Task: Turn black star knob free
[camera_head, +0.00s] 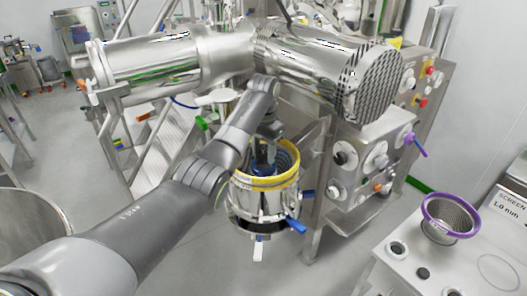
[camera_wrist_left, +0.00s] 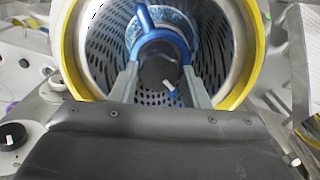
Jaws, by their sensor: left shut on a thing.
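In the left wrist view, the black knob (camera_wrist_left: 158,72) sits at the centre of a blue ring-shaped part (camera_wrist_left: 168,38) inside a perforated metal basket (camera_wrist_left: 98,45) with a yellow rim (camera_wrist_left: 68,45). My left gripper (camera_wrist_left: 160,74) reaches into the basket, with one finger on each side of the knob, shut on it. In the head view, my left gripper (camera_head: 263,160) points down into the yellow-rimmed housing (camera_head: 245,181); the knob is hidden there by the gripper and wrist. My right gripper is in neither view.
Steel machine cylinders (camera_head: 330,85) lie just above and behind my left arm. A control panel (camera_head: 362,165) with knobs stands right of the housing. A purple-rimmed screen basket (camera_head: 447,222) stands on the table (camera_head: 450,268) at right. Blue handles (camera_head: 296,225) stick out from the housing.

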